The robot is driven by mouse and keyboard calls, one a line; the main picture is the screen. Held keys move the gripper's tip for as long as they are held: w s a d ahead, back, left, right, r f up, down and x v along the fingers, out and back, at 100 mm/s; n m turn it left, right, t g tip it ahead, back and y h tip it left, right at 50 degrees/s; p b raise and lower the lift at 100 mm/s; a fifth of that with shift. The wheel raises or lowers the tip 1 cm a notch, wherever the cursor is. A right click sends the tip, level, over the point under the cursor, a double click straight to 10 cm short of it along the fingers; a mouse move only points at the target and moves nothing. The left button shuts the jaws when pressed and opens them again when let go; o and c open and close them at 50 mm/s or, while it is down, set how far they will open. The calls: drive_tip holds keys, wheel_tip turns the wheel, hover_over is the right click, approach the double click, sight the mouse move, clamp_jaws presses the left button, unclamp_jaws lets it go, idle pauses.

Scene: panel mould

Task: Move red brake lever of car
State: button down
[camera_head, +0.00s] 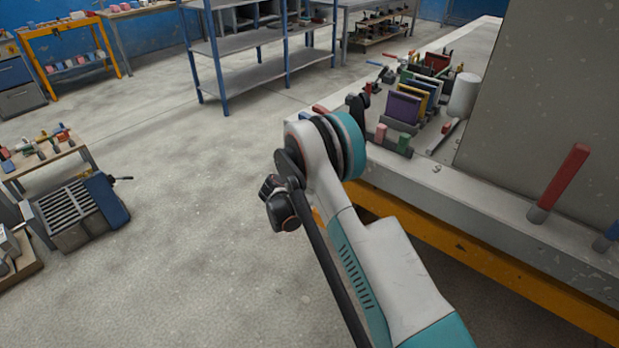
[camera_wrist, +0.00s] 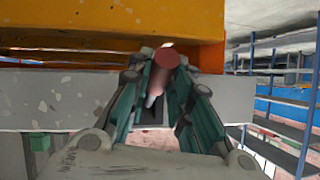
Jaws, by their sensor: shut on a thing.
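In the wrist view my gripper (camera_wrist: 165,82) has its two dark green fingers closed around a red brake lever (camera_wrist: 166,58). The lever's round red end faces the camera, and a paler shaft shows below it between the fingers. In the head view my own arm hides the gripper and most of that spot. A small red end (camera_head: 320,108) shows just beyond the arm's wrist at the ledge's edge; I cannot tell whether it is the held lever.
Another red-handled lever (camera_head: 567,175) stands tilted on the grey ledge (camera_head: 470,196) at right. Coloured panels (camera_head: 403,108) and a white cylinder (camera_head: 463,95) stand farther back. An orange beam (camera_head: 480,255) runs under the ledge. The floor (camera_head: 200,220) at left is largely open.

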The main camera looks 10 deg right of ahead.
drive_tip(key=c, duration=1.4)
unclamp_jaws()
drive_tip(key=shift+f, duration=0.1)
drive_tip(key=shift+c, duration=0.2)
drive_tip(key=v, duration=1.2)
